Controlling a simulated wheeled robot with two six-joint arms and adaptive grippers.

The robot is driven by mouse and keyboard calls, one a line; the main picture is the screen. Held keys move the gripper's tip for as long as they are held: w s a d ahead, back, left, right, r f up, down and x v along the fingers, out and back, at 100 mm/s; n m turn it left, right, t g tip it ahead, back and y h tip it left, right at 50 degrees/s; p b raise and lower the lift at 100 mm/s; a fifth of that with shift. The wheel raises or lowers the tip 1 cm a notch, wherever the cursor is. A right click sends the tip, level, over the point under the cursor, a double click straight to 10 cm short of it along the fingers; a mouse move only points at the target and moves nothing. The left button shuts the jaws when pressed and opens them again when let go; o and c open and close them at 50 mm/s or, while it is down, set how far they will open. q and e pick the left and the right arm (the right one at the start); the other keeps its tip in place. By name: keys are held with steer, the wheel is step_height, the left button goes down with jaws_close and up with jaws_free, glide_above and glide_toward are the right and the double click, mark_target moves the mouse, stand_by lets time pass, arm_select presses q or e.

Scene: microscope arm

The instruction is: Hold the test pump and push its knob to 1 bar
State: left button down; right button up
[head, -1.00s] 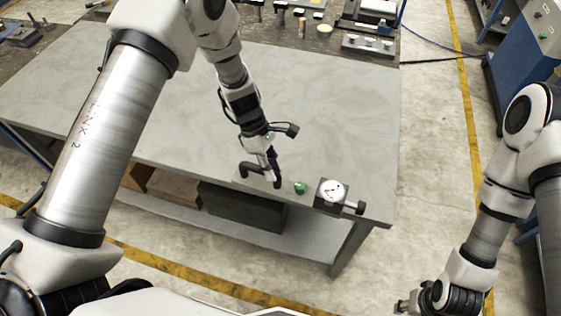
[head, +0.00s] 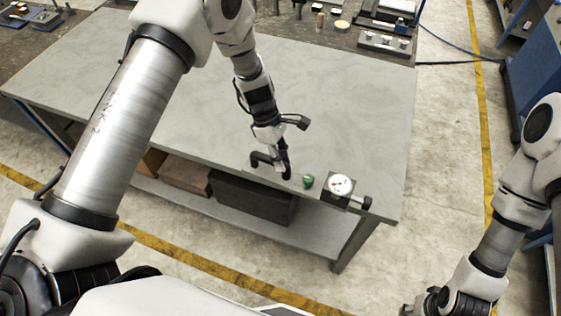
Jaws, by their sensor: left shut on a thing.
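The test pump (head: 340,186) lies at the near right edge of the grey table. It has a dark block with a white round gauge, and a black knob (head: 367,202) sticks out to the right. A small green part (head: 308,181) shows just left of the block. My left gripper (head: 271,168) is low at the table edge, left of the green part, and is shut on the pump's dark left end, which its fingers mostly hide. The gauge reading is too small to tell. My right gripper (head: 413,307) is at the bottom edge, well away from the pump, its fingers unclear.
The grey table (head: 150,100) is mostly bare. Boxes (head: 250,197) sit on the shelf beneath it. A bench with small tools and a metal block (head: 384,43) stands behind. A blue machine (head: 535,70) is at right; the floor between is free.

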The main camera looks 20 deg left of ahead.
arm_select(q)
steer(key=w+a+f+b, duration=0.2)
steer(key=w+b, duration=0.6)
steer(key=w, duration=0.5)
steer(key=shift+w+f, duration=0.15)
steer(key=shift+f, duration=0.25)
stand_by(0.6)
steer(key=shift+f+b, duration=0.55)
steer(key=shift+f, duration=0.1)
stand_by(0.8)
stand_by(0.8)
